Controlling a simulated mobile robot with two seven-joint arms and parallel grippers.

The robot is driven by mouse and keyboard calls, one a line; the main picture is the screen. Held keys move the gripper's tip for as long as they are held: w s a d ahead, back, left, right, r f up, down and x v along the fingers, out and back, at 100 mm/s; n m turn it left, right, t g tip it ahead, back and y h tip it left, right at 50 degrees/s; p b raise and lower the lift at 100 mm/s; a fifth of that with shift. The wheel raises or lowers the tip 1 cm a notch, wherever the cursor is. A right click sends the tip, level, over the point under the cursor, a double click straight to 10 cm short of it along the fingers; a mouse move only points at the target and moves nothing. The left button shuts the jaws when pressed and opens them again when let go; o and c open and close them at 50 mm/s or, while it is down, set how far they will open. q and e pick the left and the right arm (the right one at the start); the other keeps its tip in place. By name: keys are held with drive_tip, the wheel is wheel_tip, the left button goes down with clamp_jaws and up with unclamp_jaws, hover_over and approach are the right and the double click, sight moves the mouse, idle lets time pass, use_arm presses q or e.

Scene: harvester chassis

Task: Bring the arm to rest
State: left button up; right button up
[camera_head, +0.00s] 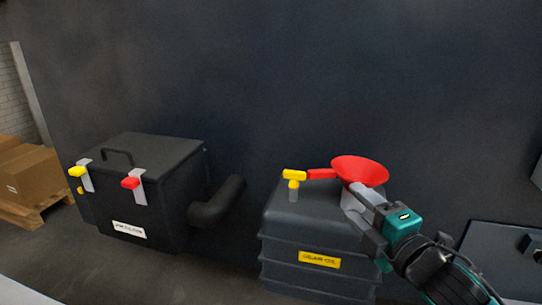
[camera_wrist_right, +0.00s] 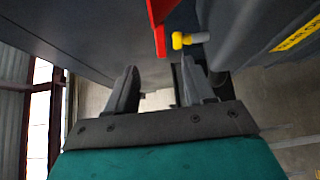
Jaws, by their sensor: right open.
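My right gripper (camera_head: 352,194) comes in from the lower right in the head view, at the top of the dark gear oil tank (camera_head: 315,225). In that picture its fingers overlap the area just below a red funnel (camera_head: 360,170). In the right wrist view my right gripper (camera_wrist_right: 156,75) has its two fingers well apart, with nothing between them. The red funnel's edge (camera_wrist_right: 158,14) shows at the top of that view, beyond the fingers. Whether a finger touches the funnel or tank is not clear. My left gripper is not in view.
A yellow tap-like handle (camera_head: 294,176) stands on the tank, beside the funnel's red stem. A black box (camera_head: 150,160) with yellow and red latches stands at left, with a black pipe (camera_head: 217,203) beside it. Cardboard boxes (camera_head: 28,172) are at far left. A dark wall rises behind.

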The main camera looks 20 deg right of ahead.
drive_tip(key=s+a+f+m+g, duration=0.2)
drive_tip(key=s+a+f+m, duration=0.1)
drive_tip(key=f, duration=0.6)
drive_tip(key=s+a+f+m+g, duration=0.2)
drive_tip(key=s+f+m, duration=0.3)
drive_tip(key=f+m, duration=0.3)
drive_tip(key=s+a+f+m+g+p, duration=0.1)
drive_tip(key=s+a+f+m+g, duration=0.2)
drive_tip(key=f, duration=0.9)
drive_tip(key=s+a+m, duration=0.1)
drive_tip(key=s+m, duration=0.1)
drive_tip(key=shift+a+f+m, duration=0.2)
drive_tip(key=shift+a+m, duration=0.1)
drive_tip(key=shift+a, duration=0.1)
